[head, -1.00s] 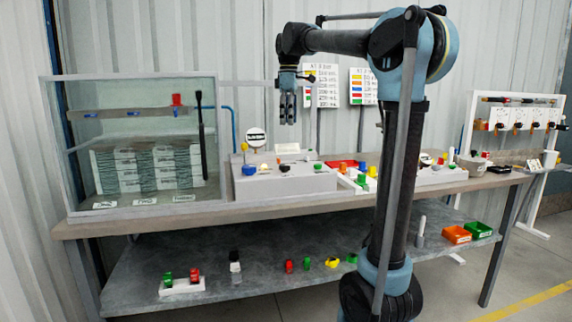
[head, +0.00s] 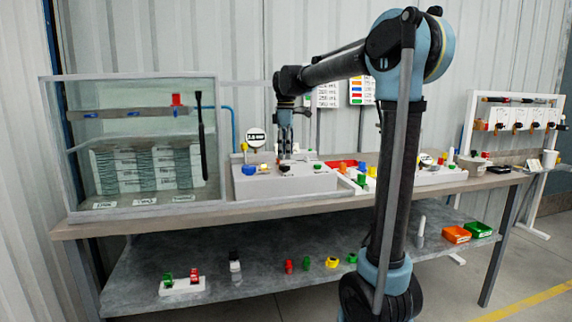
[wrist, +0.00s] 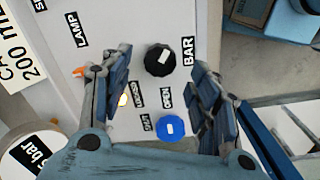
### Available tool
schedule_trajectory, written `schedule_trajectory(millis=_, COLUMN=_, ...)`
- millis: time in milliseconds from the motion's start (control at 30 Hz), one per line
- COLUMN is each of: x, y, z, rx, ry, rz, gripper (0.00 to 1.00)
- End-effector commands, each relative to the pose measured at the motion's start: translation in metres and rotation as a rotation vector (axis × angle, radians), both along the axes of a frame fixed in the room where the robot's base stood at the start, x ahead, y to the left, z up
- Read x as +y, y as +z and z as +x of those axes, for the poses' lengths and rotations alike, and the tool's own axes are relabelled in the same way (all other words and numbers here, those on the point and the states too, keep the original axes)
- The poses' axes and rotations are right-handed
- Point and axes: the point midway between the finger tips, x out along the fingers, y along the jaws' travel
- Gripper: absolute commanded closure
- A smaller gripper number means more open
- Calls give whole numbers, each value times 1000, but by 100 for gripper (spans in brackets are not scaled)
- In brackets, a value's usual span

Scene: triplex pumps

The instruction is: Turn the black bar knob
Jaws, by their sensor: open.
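The black bar knob (wrist: 159,60) is round with a white mark on top, beside a label reading BAR in the wrist view. A small black knob on the grey-white panel (head: 310,183), probably the same one, shows in the head view (head: 284,169). My gripper (wrist: 158,64) is open and points down at the panel. In the wrist view its fingers lie to either side of the black knob. In the head view my gripper (head: 285,153) hangs just above the panel. I cannot tell whether the fingers reach down around the knob.
A blue knob (wrist: 170,130) labelled OPEN and SHUT sits close below the black knob in the wrist view. A round gauge sign (head: 256,138) stands behind the panel. A glass tank (head: 145,180) is to the left. Coloured parts lie to the right.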

Motion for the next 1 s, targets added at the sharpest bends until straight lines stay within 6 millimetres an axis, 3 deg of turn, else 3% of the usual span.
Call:
schedule_trajectory(millis=100, x=0, y=-19, z=0, rx=0, ry=0, rz=0, gripper=44)
schedule_trajectory(millis=300, x=0, y=-38, z=0, rx=0, ry=0, rz=0, gripper=44)
schedule_trajectory(millis=700, x=0, y=-44, z=0, rx=0, ry=0, rz=0, gripper=44)
schedule_trajectory(millis=900, x=0, y=-44, z=0, rx=0, ry=0, rz=0, gripper=88)
schedule_trajectory(millis=1000, x=0, y=-44, z=0, rx=-1, ry=0, rz=0, gripper=88)
